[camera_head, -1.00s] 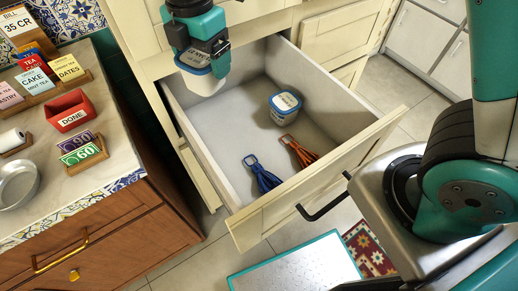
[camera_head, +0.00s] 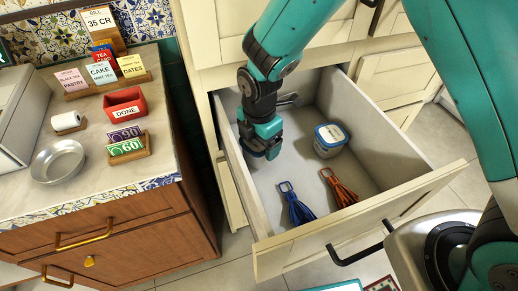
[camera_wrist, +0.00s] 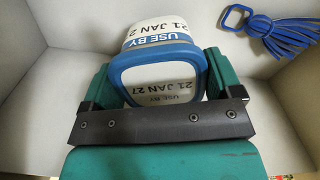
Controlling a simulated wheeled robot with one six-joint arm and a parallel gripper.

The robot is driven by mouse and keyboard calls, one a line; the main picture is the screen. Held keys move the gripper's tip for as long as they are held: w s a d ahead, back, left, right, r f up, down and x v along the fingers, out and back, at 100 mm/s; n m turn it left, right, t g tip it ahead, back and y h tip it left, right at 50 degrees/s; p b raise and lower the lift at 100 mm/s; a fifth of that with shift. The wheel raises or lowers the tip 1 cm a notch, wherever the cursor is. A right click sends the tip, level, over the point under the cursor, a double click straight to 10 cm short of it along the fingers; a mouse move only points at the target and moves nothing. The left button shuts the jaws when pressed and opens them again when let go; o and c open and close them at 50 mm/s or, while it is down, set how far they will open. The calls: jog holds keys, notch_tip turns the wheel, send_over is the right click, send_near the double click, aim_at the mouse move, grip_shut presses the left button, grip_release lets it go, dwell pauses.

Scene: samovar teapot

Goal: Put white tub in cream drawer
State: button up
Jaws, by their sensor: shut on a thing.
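My gripper (camera_head: 262,150) is low inside the open cream drawer (camera_head: 415,192), near its left wall. In the wrist view my gripper (camera_wrist: 158,85) is shut on a white tub (camera_wrist: 158,76) with a blue rim and a "USE BY 21 JAN 27" label, one finger on each side. In the head view the held tub is mostly hidden by the gripper, so I cannot tell whether it touches the drawer floor. Another white tub with a blue lid (camera_head: 330,140) stands in the drawer to the right.
A blue tassel-like tool (camera_head: 297,205) and an orange one (camera_head: 340,188) lie near the drawer's front. The blue one also shows in the wrist view (camera_wrist: 270,28). A wooden counter (camera_head: 150,185) with a red tray (camera_head: 125,103) and a metal bowl (camera_head: 58,160) stands left.

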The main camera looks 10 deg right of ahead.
jog(key=shift+f, duration=1.8)
jog(key=shift+f, duration=0.15)
jog(key=o, duration=0.9)
jog(key=shift+c, duration=0.2)
notch_tip(320, 180, up, 12)
jog(key=shift+r, duration=0.2)
jog(key=s+d+r+m+y, duration=0.2)
jog(key=s+d+r+m, duration=0.2)
jog(key=s+r+m, duration=0.3)
jog(key=s+d+r+m+y, duration=0.2)
jog(key=s+d+r+m, duration=0.2)
jog(key=s+r+m, duration=0.4)
jog(key=s+m, duration=0.2)
jog(key=s, duration=0.2)
jog(key=shift+m, duration=0.4)
